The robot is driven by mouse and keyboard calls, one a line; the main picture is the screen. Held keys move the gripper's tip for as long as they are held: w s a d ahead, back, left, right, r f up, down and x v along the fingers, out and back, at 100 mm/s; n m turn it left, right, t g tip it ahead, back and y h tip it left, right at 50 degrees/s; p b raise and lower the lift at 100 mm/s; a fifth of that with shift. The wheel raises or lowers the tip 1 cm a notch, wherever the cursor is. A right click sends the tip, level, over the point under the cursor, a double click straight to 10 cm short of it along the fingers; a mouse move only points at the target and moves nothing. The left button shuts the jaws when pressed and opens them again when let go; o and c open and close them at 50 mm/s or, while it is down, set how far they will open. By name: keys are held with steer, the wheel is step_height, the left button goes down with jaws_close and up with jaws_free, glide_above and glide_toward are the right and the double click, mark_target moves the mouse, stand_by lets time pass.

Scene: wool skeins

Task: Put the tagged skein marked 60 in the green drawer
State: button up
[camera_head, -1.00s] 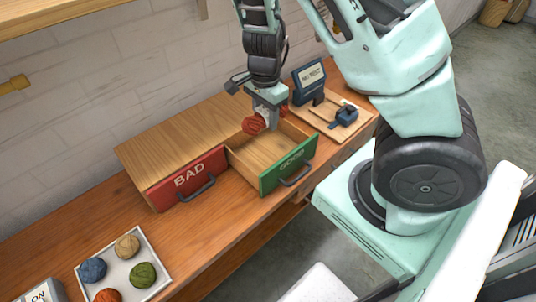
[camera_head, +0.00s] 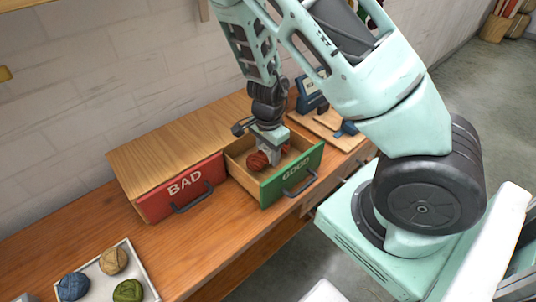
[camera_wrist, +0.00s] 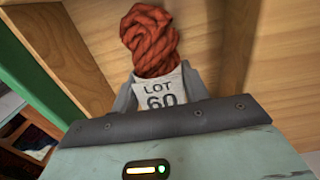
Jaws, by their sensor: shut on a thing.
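The tagged skein (camera_head: 257,161) is red-brown twisted wool. In the wrist view the skein (camera_wrist: 150,42) carries a white tag (camera_wrist: 160,88) reading "LOT 60". My gripper (camera_head: 270,152) is shut on it, with a grey finger on each side of the tag in the wrist view. The green drawer (camera_head: 292,176), labelled "GOOD", is pulled open. My gripper holds the skein inside the drawer's opening, near its left side. I cannot tell whether the skein touches the drawer floor.
A closed red drawer (camera_head: 183,188) labelled "BAD" is left of the green one. A white tray (camera_head: 146,262) with several wool balls lies at the front left. A dark device (camera_head: 309,95) and a wooden board (camera_head: 322,127) stand behind the green drawer to the right.

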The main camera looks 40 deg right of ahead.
steer(key=shift+f+b, duration=0.6)
steer(key=shift+f, duration=0.1)
steer(key=o, duration=1)
steer(key=shift+r, duration=0.1)
